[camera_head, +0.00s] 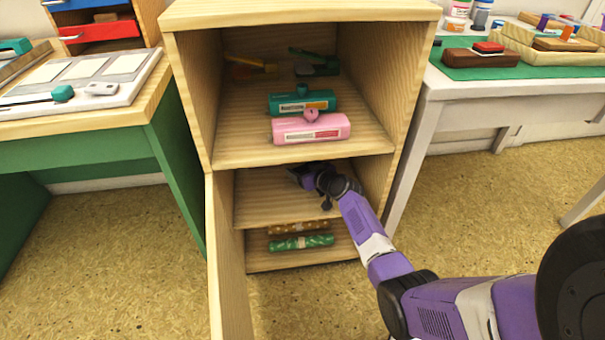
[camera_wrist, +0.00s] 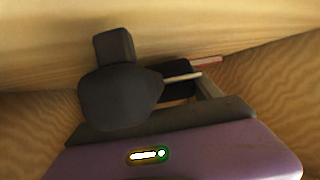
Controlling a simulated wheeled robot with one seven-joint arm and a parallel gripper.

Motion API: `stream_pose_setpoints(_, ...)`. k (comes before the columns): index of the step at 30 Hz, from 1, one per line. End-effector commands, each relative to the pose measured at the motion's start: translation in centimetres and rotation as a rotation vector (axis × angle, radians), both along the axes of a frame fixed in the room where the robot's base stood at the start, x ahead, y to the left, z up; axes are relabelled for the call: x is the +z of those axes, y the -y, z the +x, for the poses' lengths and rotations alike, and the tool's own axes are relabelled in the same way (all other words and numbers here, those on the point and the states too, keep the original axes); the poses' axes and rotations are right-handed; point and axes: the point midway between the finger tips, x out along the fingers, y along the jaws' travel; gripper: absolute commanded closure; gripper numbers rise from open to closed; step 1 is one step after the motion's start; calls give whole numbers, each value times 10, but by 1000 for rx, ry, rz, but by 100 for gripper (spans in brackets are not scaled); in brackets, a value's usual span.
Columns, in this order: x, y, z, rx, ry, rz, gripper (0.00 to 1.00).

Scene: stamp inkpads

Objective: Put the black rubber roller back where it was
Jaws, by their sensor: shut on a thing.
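My gripper (camera_head: 312,175) reaches into the middle compartment of the wooden cabinet (camera_head: 205,85), just above its shelf (camera_head: 260,205). It is shut on a dark thing, taken to be the black rubber roller (camera_wrist: 180,88). In the wrist view the roller is mostly hidden behind the dark gripper parts. A thin pale rod (camera_wrist: 183,77) and a reddish stick (camera_wrist: 208,60) show beside it. I cannot tell whether the roller touches the shelf.
The upper shelf holds a pink labelled block (camera_head: 310,130), a teal one (camera_head: 285,103) and yellow and green tools behind. Patterned rolls (camera_head: 300,242) lie in the bottom compartment. The cabinet door (camera_head: 228,270) stands open at left. Tables flank both sides.

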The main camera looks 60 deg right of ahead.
Motion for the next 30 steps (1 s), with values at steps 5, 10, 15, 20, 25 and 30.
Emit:
stream_pose_setpoints(5, -4, 1, 0, -1, 2, -3, 74)
stream_pose_setpoints(10, -6, 1, 0, -1, 2, -3, 74)
stream_pose_setpoints(15, -7, 1, 0, -1, 1, -1, 14)
stream_pose_setpoints(20, -8, 0, 0, -1, 1, -1, 6)
stream_pose_setpoints(25, -8, 0, 0, -1, 1, -1, 6)
stream_pose_setpoints(30, -2, -1, -4, -2, 0, 0, 6)
